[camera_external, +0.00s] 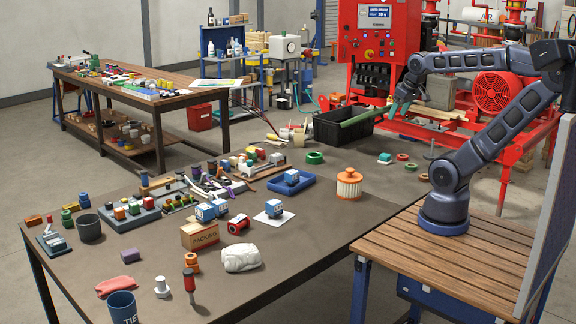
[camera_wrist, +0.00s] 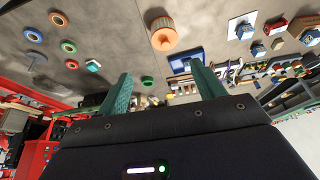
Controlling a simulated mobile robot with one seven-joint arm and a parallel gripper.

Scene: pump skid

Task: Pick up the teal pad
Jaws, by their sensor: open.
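A small teal pad (camera_external: 385,158) lies on the brown table, right of the middle, with a pale patch on or against it. It also shows in the wrist view (camera_wrist: 93,67), small, left of my fingers; its detail is hard to make out. My gripper (camera_external: 397,107) is raised above the far right part of the table, near the black bin, well apart from the pad. In the wrist view my two green fingers (camera_wrist: 161,70) are spread wide with nothing held between them.
A black bin (camera_external: 328,128) with a long green piece stands behind the pad. A red ring (camera_external: 402,157), green rings (camera_external: 411,167) and an orange-topped filter (camera_external: 348,185) lie nearby. Red pump machinery (camera_external: 490,95) stands behind.

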